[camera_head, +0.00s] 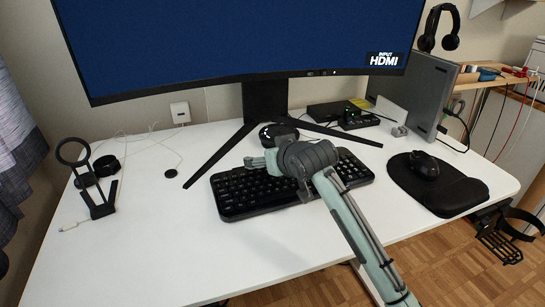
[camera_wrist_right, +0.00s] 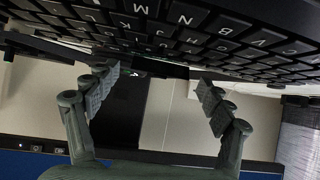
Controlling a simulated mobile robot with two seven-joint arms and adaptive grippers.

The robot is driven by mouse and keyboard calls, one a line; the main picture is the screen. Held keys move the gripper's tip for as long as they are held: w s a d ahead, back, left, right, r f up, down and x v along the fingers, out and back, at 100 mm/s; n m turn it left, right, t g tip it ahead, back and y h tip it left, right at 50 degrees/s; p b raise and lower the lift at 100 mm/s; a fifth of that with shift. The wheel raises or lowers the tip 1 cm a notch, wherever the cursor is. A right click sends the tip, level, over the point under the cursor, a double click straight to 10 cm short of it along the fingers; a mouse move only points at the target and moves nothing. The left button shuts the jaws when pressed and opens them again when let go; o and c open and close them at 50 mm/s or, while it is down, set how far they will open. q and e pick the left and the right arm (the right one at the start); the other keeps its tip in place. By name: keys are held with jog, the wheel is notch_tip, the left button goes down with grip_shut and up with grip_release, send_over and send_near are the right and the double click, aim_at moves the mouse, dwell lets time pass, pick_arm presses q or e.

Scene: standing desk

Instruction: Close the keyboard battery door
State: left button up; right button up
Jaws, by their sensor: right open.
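The black keyboard (camera_head: 240,194) lies on the white desk in front of the monitor stand. My right gripper (camera_head: 262,160) is over the keyboard's back edge, with my arm across the keys hiding part of them. In the right wrist view the keyboard (camera_wrist_right: 180,30) fills the top, seen upside down with its back edge lowest. My right gripper's two fingers (camera_wrist_right: 157,78) are spread, with nothing held between them, and their tips are close to that back edge. I cannot make out the battery door clearly in either view. My left gripper is not in view.
The monitor (camera_head: 240,45) and its splayed stand (camera_head: 265,105) rise just behind the keyboard. A mouse (camera_head: 425,166) on a black pad (camera_head: 455,192) is at the right. A ring-topped black stand (camera_head: 98,205) is at the left. The desk's front left is clear.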

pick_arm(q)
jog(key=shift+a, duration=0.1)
pick_arm(e)
jog(key=v, duration=1.2)
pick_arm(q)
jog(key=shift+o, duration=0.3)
